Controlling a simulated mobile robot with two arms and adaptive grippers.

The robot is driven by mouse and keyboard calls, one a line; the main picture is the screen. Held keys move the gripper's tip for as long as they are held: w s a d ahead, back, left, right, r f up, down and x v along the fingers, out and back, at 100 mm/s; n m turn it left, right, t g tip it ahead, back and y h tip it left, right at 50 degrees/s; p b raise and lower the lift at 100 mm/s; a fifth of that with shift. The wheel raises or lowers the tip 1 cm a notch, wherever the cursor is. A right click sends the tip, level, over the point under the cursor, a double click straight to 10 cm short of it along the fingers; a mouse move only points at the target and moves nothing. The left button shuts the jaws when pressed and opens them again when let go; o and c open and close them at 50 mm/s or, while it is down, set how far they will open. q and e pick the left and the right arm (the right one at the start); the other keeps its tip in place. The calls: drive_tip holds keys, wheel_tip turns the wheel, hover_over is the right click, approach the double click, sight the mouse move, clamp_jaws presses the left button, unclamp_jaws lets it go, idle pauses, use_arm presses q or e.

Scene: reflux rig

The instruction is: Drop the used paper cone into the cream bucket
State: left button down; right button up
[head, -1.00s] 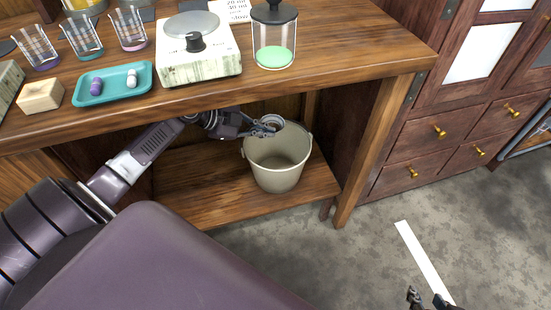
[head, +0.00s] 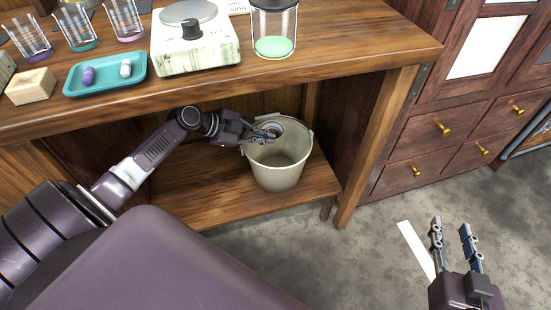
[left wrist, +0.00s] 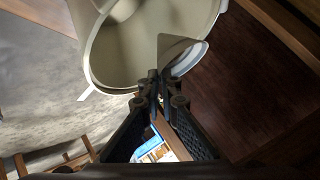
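The cream bucket (head: 280,172) stands upright on the low wooden shelf under the bench. It also shows in the left wrist view (left wrist: 112,55), mouth towards the camera. My left gripper (head: 270,136) is over the bucket's mouth, near its far-left rim. Its fingertips (left wrist: 160,84) are closed together on the pale paper cone (left wrist: 174,48), whose round white rim shows beyond them. In the head view the cone (head: 276,126) is partly hidden by the fingers. My right gripper (head: 453,236) is open and empty over the floor at the lower right.
The bench top (head: 340,52) overhangs the shelf (head: 205,192), close above my left arm. A bench leg (head: 374,140) stands right of the bucket. Drawers (head: 425,170) with brass knobs are further right. The grey floor in front is clear apart from a white strip (head: 414,245).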

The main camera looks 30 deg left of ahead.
use_arm(q)
drive_tip(key=shift+f, duration=0.55)
use_arm(e)
drive_tip(key=shift+w+a+r+t+y, duration=0.15)
drive_tip(key=shift+r+t, duration=0.2)
drive_tip(key=shift+r, duration=0.25)
drive_tip(key=shift+w+a+r+t+y, duration=0.1)
drive_tip(key=shift+w+r+t, duration=0.15)
drive_tip(key=shift+r, duration=0.35)
drive_tip(key=shift+w+a+r+t+y, duration=0.15)
drive_tip(key=shift+r+t, duration=0.25)
drive_tip(key=shift+r, duration=0.2)
use_arm(q)
drive_tip(key=c, duration=2.1)
unclamp_jaws()
